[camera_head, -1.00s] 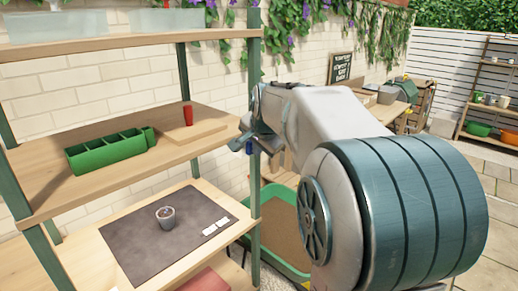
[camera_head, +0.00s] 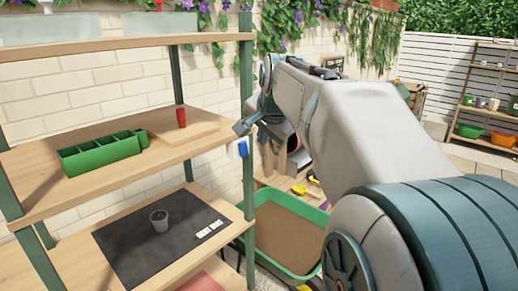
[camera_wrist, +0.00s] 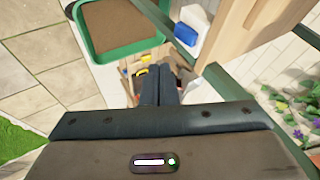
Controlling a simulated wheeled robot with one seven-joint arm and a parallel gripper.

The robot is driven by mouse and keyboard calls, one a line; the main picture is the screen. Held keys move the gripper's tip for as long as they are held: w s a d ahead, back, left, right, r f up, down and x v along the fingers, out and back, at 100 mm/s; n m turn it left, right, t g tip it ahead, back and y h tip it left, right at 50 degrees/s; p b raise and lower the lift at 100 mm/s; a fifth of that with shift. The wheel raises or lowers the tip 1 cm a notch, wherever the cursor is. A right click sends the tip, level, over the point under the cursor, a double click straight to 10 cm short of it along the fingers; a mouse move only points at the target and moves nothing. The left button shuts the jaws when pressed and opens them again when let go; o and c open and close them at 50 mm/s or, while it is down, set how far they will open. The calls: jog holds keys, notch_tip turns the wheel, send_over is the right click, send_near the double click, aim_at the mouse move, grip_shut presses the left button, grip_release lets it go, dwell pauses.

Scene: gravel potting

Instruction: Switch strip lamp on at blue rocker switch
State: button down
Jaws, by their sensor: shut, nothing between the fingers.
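The blue rocker switch (camera_head: 243,148) sits on a white housing at the right front post of the shelf rack, near the middle shelf's height. In the wrist view the blue switch (camera_wrist: 186,34) shows at the top, right of centre. I cannot make out the strip lamp in either view.
A green post (camera_head: 248,200) and the shelf edge stand close by the switch. A green tray of soil (camera_head: 258,202) lies below right.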

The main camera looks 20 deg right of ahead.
jog(key=v, duration=0.5)
jog(key=shift+w+r, duration=0.15)
jog(key=shift+w, duration=0.05)
notch_tip(320, 180, down, 10)
jog(key=s+m+y+b, duration=0.25)
jog(key=m+y, duration=0.35)
jog(key=m, duration=0.3)
jog(key=s+d+m+t+y, duration=0.1)
jog(key=d+m+t, duration=0.5)
jog(key=m, duration=0.3)
jog(key=shift+s+d+r+m+t+y+b, duration=0.3)
jog(key=shift+s+d+m+y, duration=0.05)
jog(key=shift+m+y, duration=0.05)
jog(key=shift+w, duration=0.1)
